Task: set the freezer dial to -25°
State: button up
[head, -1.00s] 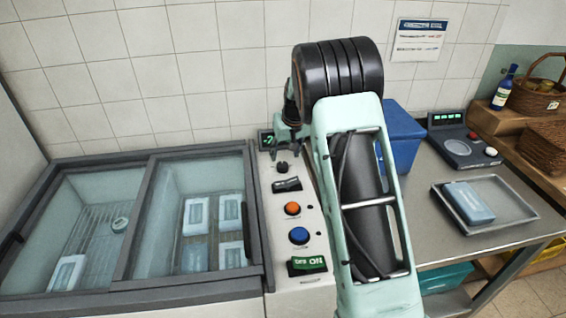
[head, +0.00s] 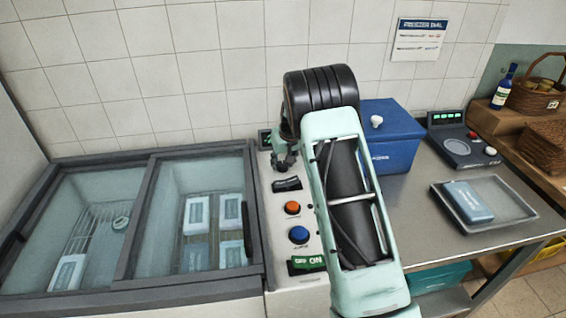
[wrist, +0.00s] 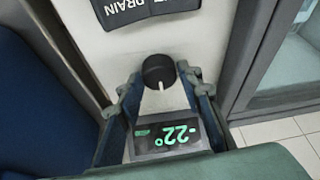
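The freezer dial (wrist: 159,71) is a round black knob with a pale pointer line on the white control panel. The display (wrist: 166,134) beside it reads -22° in green, upside down in the wrist view. In the head view the display (head: 265,138) is partly covered and my gripper hides the dial. In the head view my gripper (head: 284,162) is over the upper end of the panel.
A black rocker switch (head: 287,184), an orange button (head: 292,208), a blue button (head: 298,235) and a green ON switch (head: 306,264) line the panel. The glass-lidded freezer (head: 150,215) is left. A blue box (head: 391,150) stands right, close to my arm.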

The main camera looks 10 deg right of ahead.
jog(key=c, duration=0.7)
jog(key=shift+o, duration=0.2)
jog(key=shift+m, duration=0.4)
jog(key=m, duration=0.1)
jog(key=m+h, duration=0.1)
jog(key=m, duration=0.1)
jog(key=m+h, duration=0.1)
jog(key=m, duration=0.1)
jog(key=shift+a, duration=0.25)
jog(key=m+g+h, duration=0.1)
jog(key=m, duration=0.2)
jog(key=m+h+b, duration=0.1)
jog(key=m, duration=0.2)
jog(key=shift+w+g, duration=0.1)
jog(key=shift+g, duration=0.3)
jog(key=o, duration=1.2)
jog(key=shift+c, duration=0.2)
